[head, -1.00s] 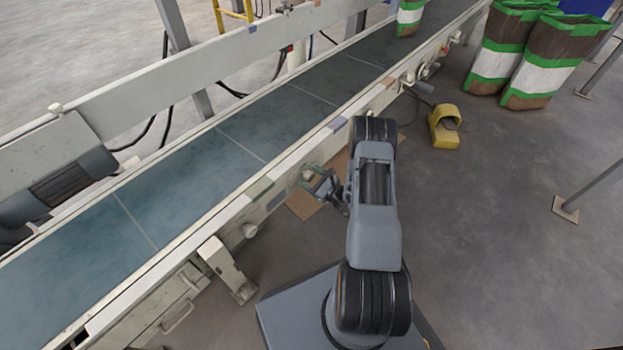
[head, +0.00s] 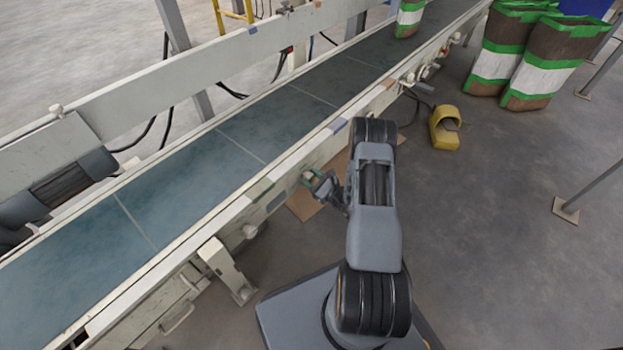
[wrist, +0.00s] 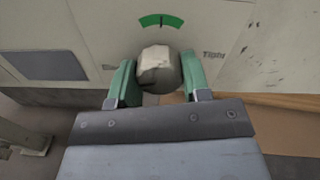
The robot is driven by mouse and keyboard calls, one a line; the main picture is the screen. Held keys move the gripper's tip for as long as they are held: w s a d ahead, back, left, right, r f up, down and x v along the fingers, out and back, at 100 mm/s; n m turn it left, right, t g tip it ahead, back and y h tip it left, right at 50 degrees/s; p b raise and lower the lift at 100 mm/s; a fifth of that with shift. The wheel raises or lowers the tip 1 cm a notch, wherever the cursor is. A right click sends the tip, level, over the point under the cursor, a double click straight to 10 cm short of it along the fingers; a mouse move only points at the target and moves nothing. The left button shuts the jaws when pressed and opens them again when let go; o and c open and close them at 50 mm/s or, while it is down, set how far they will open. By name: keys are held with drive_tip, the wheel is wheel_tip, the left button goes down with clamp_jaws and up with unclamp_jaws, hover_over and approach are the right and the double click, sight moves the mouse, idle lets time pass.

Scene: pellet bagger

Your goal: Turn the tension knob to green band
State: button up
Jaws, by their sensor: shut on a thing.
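The tension knob (wrist: 158,72) is a round, pale grey knob on the conveyor's side panel, seen in the middle of the wrist view. The green band (wrist: 161,21) is a short arc on the panel just above the knob, with a dark mark near its middle. My gripper (wrist: 158,84) has one green finger on each side of the knob and is shut on it. In the head view my gripper (head: 314,184) is at the conveyor's near side, and the knob is mostly hidden there. Where the knob's own pointer faces, I cannot tell.
The conveyor belt (head: 235,152) runs diagonally behind the panel, with a bag (head: 409,18) at its far end. A yellow foot pedal (head: 444,128) and filled bags (head: 540,60) stand on the floor to the right. A cardboard sheet (head: 308,205) lies below the gripper.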

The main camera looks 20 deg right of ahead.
drive_tip(key=m+p, duration=0.1)
drive_tip(key=m, duration=0.4)
drive_tip(key=m+p, duration=0.1)
drive_tip(key=m, duration=0.4)
drive_tip(key=m+p, duration=0.1)
drive_tip(key=m, duration=0.4)
drive_tip(key=shift+m, duration=0.4)
drive_tip(key=m, duration=0.4)
drive_tip(key=shift+m, duration=0.4)
drive_tip(key=o, duration=0.9)
